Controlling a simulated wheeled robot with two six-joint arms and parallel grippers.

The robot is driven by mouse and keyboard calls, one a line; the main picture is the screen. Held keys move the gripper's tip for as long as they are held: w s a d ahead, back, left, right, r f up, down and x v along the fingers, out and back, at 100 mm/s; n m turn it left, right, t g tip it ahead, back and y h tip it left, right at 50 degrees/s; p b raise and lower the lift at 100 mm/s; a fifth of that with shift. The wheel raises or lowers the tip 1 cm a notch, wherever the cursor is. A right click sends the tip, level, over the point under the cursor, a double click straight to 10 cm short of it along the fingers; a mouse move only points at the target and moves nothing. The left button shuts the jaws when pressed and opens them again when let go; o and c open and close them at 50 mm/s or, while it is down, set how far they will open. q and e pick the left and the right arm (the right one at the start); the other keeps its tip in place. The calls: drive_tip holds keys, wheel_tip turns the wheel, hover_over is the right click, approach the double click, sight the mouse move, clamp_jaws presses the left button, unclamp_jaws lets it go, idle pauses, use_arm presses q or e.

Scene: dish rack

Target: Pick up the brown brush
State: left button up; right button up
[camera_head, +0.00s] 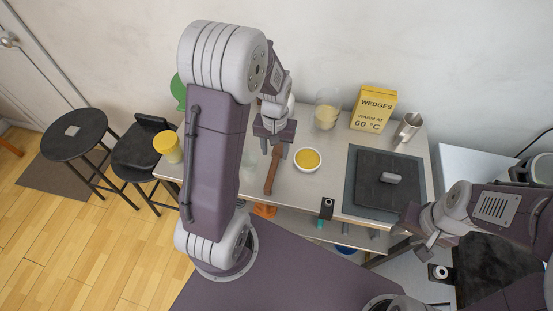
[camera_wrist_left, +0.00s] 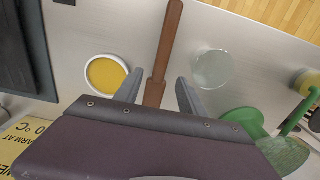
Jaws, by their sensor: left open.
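The brown brush (camera_head: 272,172) lies at the table's front edge, left of the white bowl. Its long brown handle (camera_wrist_left: 166,45) also shows in the left wrist view. My left gripper (camera_head: 271,146) is over the brush's far end. In the left wrist view its two fingers (camera_wrist_left: 160,88) are apart, with the brush running between them. The brush's far end is hidden behind the gripper body there. I cannot tell whether the fingers touch it. My right gripper (camera_head: 425,240) is at the lower right, away from the brush; its jaw state is unclear.
The white bowl with yellow contents (camera_head: 308,160) stands close to the right of the brush. Behind are a glass (camera_head: 326,117), a yellow box (camera_head: 373,108) and a metal cup (camera_head: 407,128). A dark board (camera_head: 378,200) is at right. A yellow-lidded jar (camera_head: 168,147) is left.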

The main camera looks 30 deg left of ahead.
sight(276, 159)
use_arm(q)
drive_tip(key=shift+w+a+f, duration=0.15)
drive_tip(key=shift+w+f, duration=0.05)
drive_tip(key=shift+f, duration=0.35)
wheel_tip(276, 159, down, 5)
drive_tip(key=shift+r, duration=0.1)
clamp_jaws()
